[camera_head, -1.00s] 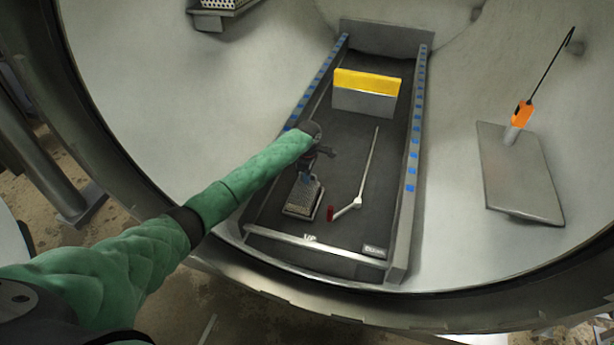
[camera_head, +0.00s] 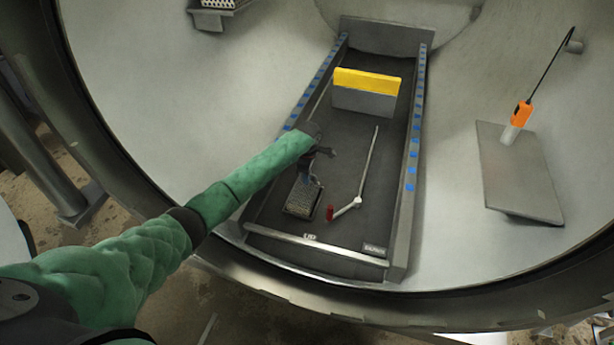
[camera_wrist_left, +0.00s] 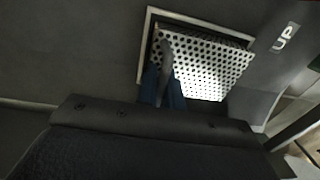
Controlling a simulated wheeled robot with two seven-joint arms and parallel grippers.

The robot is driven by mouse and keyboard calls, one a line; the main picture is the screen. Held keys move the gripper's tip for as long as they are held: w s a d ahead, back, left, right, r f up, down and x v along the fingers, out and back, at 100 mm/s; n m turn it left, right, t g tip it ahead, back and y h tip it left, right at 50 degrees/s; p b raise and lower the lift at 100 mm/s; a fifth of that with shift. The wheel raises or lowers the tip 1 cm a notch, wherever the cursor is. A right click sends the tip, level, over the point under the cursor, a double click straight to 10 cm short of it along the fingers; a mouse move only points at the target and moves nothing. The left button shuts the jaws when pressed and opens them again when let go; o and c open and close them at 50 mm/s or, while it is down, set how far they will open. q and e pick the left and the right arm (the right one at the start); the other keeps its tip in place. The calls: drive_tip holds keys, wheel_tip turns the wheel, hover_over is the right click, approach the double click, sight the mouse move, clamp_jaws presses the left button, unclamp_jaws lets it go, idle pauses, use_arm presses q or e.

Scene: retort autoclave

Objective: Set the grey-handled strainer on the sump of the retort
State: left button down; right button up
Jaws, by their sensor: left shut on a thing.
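The strainer is a perforated metal plate (camera_wrist_left: 205,62), and its grey handle (camera_wrist_left: 166,68) stands up between the blue fingers of my left gripper (camera_wrist_left: 163,85). My left gripper is shut on that handle. In the head view the strainer (camera_head: 300,201) shows below the gripper (camera_head: 309,181), at the near left of the dark tray floor. A pale square rim (camera_wrist_left: 148,40), which looks like the sump's edge, surrounds part of the plate in the wrist view. The plate looks slightly turned against this rim; whether it rests fully on it I cannot tell. My right gripper is not in view.
A thin rod with a red end (camera_head: 330,213) lies just right of the strainer. A yellow-topped grey block (camera_head: 366,92) stands farther back between the rails (camera_head: 411,170). A plate with an orange-handled tool (camera_head: 522,113) is on the right. Another perforated piece (camera_head: 214,5) is at upper left.

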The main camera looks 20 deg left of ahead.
use_arm(q)
drive_tip(key=c, duration=1.5)
unclamp_jaws()
drive_tip(key=shift+o, duration=0.2)
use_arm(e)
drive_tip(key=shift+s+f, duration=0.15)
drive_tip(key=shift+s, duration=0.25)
